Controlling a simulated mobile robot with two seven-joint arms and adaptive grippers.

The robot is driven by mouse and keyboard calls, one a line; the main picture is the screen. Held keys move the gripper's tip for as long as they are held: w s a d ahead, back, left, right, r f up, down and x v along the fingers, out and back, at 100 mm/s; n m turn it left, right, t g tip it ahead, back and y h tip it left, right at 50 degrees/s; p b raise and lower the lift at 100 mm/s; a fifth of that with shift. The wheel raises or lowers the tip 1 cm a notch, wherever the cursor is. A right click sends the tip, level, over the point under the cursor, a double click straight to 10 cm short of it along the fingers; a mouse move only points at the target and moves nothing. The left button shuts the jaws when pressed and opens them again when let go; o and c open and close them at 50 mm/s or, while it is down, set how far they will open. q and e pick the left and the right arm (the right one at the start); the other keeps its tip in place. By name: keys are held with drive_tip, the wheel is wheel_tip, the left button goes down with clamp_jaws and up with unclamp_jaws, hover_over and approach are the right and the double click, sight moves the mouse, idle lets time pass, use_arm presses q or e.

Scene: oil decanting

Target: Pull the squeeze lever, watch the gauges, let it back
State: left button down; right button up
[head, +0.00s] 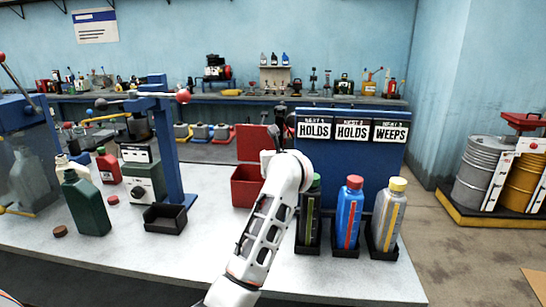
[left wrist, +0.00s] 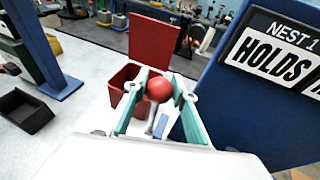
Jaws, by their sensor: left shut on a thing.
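My left gripper (left wrist: 157,92) is shut on a red ball knob (left wrist: 160,89), with a teal finger on each side and part of a grey rod below it. In the head view the gripper (head: 280,130) is at the left edge of the blue panel (head: 350,160), and my wrist hides the knob. The panel's signs (head: 352,130) read HOLDS, HOLDS and WEEPS from left to right. Below stand a green bottle (head: 313,215), a blue bottle (head: 347,215) and a grey bottle (head: 389,220), each upright with a coloured strip. No dial gauge is readable. My right gripper is out of view.
A red bin with a raised lid (head: 247,187) stands just left of my arm. Farther left are a blue press frame (head: 172,145), a grey-green device (head: 143,180), a black tray (head: 165,218) and a dark green bottle (head: 86,207). The front table (head: 150,265) is mostly clear.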

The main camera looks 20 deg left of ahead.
use_arm(q)
drive_tip(key=shift+d, duration=0.1)
drive_tip(key=c, duration=1.6)
unclamp_jaws()
drive_tip(key=shift+w, duration=0.1)
drive_tip(key=shift+c, duration=0.2)
drive_tip(key=v, duration=0.7)
drive_tip(key=shift+s+d, duration=0.15)
drive_tip(key=shift+s, duration=0.15)
